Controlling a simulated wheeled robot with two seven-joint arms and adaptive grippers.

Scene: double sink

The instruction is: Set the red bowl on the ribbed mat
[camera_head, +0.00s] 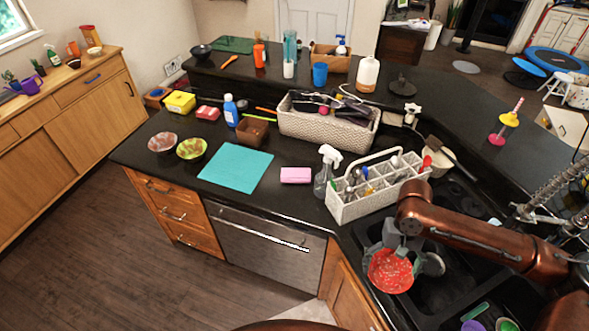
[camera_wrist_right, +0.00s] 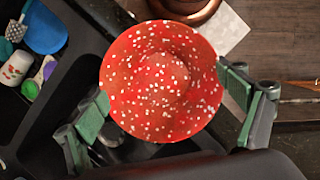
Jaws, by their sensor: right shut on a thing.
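The red bowl (camera_head: 390,271), speckled with white, is held in my right gripper (camera_head: 402,252) over the dark sink at the lower right. In the right wrist view the red bowl (camera_wrist_right: 160,80) fills the space between the green-padded fingers of my right gripper (camera_wrist_right: 168,100). A flat teal mat (camera_head: 236,171) lies bare on the black counter left of centre; its ribs are too fine to make out. A dark green mat (camera_head: 233,45) lies on the far counter. I cannot tell which one is the ribbed mat. My left gripper is not in view.
A white caddy (camera_head: 368,203) with utensils and a spray bottle (camera_head: 325,170) stand between the sink and the teal mat. A pink sponge (camera_head: 296,175) lies right of that mat. A green patterned bowl (camera_head: 191,149) and a brown box (camera_head: 252,131) are close to it.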

